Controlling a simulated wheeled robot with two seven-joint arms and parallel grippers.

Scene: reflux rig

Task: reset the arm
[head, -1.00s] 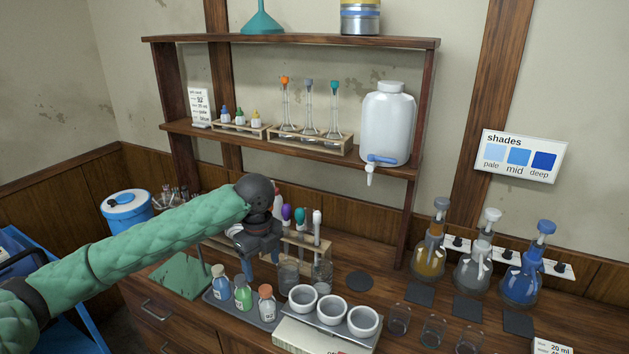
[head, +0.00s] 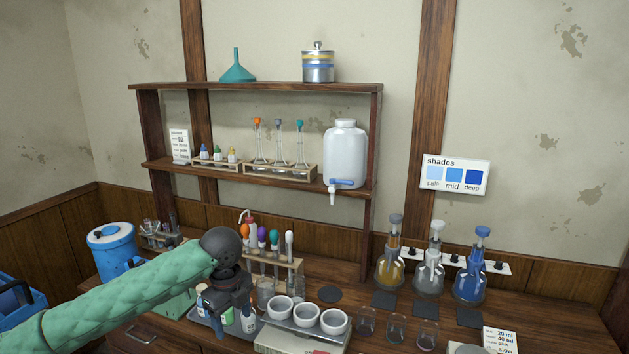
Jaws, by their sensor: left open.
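My left arm comes in from the left in a green quilted sleeve and ends in a dark wrist. My left gripper (head: 232,312) points down over the tray of small bottles (head: 207,325) on the bench. Its jaws are open, and parts of the bottles show behind and between them. I cannot tell whether it touches a bottle. The white-labelled bottle (head: 248,320) stands just to the right of the fingers. My right gripper is not in view.
White bowls (head: 307,314) and a dropper rack (head: 272,268) stand close right of the gripper. Flasks with blue, clear and amber liquid (head: 470,285) stand at the right. A shelf (head: 250,177) holds a white jug (head: 345,155).

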